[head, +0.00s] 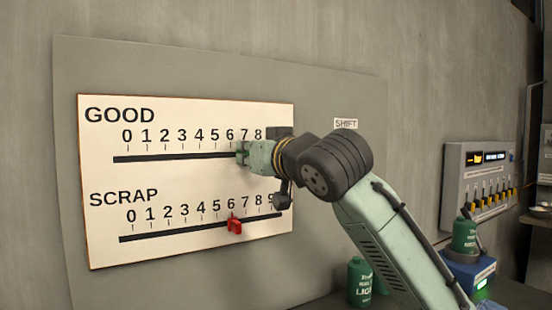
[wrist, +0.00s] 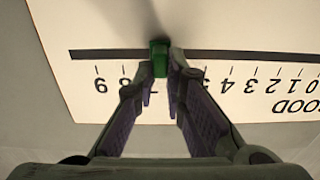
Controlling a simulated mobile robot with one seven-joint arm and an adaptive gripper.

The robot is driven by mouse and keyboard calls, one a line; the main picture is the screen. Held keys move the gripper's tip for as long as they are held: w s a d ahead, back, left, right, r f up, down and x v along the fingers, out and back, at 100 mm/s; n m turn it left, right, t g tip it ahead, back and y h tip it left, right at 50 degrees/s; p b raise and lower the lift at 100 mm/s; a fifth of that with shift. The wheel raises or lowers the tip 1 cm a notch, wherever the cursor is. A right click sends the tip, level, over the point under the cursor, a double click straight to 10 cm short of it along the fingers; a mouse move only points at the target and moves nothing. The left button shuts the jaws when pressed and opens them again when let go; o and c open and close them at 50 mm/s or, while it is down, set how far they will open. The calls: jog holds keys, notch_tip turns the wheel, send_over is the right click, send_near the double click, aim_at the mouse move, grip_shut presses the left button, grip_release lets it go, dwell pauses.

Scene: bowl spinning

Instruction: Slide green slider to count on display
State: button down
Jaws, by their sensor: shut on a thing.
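The green slider (wrist: 159,57) sits on the upper track, in the row labelled GOOD. My gripper (wrist: 160,72) is shut on it, with one finger on each side. In the head view my gripper (head: 243,153) hides most of the slider, which stands near the 7 mark. The wrist view shows the scale upside down, with 8 and 9 to the left and 5 and lower to the right; the fingers cover the numbers between. A grey panel (head: 451,190) at the right carries small lit displays (head: 490,157), too small to read.
A red slider (head: 235,226) sits near 6 on the lower SCRAP track (head: 180,232). The white scale board (head: 100,180) is mounted on a grey backing. Green canisters (head: 360,282) stand at the lower right. My arm crosses in front of the backing's right side.

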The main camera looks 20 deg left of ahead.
jog(key=shift+s+a, duration=0.8)
jog(key=c, duration=1.6)
grip_release()
jog(key=shift+c, duration=0.2)
jog(key=shift+d, duration=0.1)
jog(key=v, duration=1.2)
